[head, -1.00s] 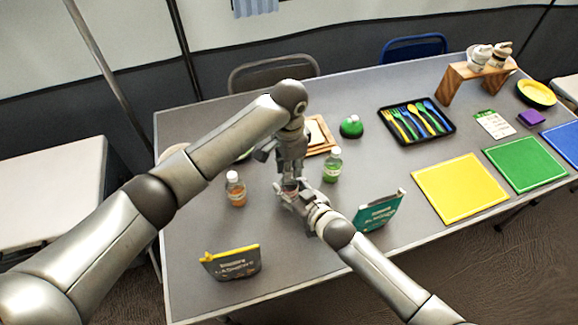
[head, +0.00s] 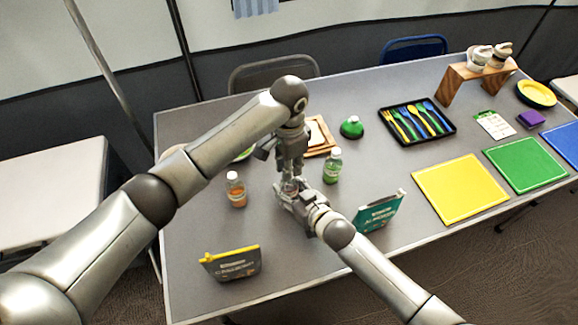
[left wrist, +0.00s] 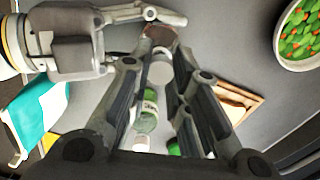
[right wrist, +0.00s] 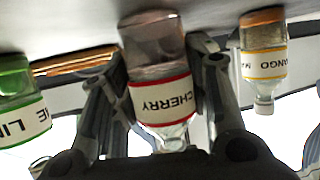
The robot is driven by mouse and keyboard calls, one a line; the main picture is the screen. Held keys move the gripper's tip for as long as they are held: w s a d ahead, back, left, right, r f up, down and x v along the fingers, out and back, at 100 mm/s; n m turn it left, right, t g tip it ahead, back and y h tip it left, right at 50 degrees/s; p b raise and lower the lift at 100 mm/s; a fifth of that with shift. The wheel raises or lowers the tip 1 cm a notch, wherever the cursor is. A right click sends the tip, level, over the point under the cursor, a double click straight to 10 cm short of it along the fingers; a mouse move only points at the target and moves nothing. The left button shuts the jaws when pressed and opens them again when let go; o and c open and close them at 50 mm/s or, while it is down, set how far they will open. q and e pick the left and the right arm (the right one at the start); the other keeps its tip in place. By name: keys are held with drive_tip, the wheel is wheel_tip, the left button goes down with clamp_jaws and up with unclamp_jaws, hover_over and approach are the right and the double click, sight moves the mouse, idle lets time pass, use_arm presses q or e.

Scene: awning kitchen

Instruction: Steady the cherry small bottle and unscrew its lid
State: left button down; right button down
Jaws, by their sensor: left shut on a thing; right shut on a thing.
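The cherry small bottle (right wrist: 160,95), clear with a red-edged label and dark contents, is held between the fingers of my right gripper (right wrist: 158,75). In the right wrist view its neck looks bare and its base is near the tabletop. My right gripper (head: 288,194) also shows in the head view, just below my left gripper (head: 291,178). My left gripper is shut on the white lid (left wrist: 160,72). In the left wrist view the lid looks apart from the dark reddish bottle top (left wrist: 160,36) beyond it. In the head view the grippers mostly hide the bottle.
The mango bottle (head: 236,190) stands to the left and the green lime bottle (head: 332,167) to the right, both close. A teal pouch (head: 380,212) and a grey pouch (head: 232,264) stand nearer the front. A cutlery tray (head: 417,122) lies farther right.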

use_arm(q)
drive_tip(key=shift+r, duration=0.65)
drive_tip(key=shift+r, duration=2)
use_arm(e)
drive_tip(key=c, duration=0.7)
unclamp_jaws()
